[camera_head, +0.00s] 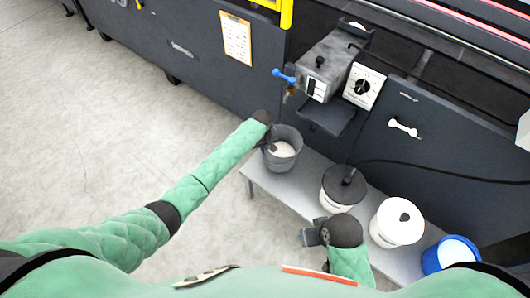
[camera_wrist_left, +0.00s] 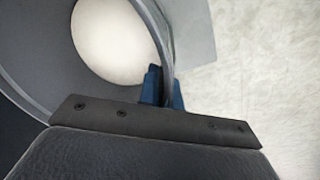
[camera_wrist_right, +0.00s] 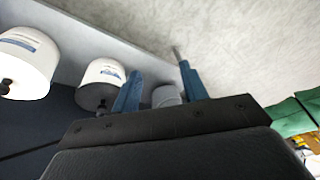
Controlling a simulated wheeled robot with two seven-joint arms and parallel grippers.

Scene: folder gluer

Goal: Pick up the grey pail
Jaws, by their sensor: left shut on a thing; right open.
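The grey pail (camera_head: 289,134) stands at the far left end of the grey bench, with a pale whitish content inside. Whether its base touches the bench is hard to tell. My left gripper (camera_head: 270,142) is at the pail's left rim. In the left wrist view, its blue fingers (camera_wrist_left: 162,88) are shut on the rim of the grey pail (camera_wrist_left: 35,55), one on each side of the wall. My right gripper (camera_head: 308,237) is open and empty, in front of the bench. In the right wrist view, the pail (camera_wrist_right: 166,97) shows in the distance between its fingers (camera_wrist_right: 160,85).
On the bench (camera_head: 262,177) stand a white pail with a black lid (camera_head: 343,188), a white-lidded pail (camera_head: 397,222) and a blue pail (camera_head: 450,255). Behind it is the dark machine with a grey glue unit (camera_head: 325,65). A black cable (camera_head: 430,168) runs to the black lid. Floor left is clear.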

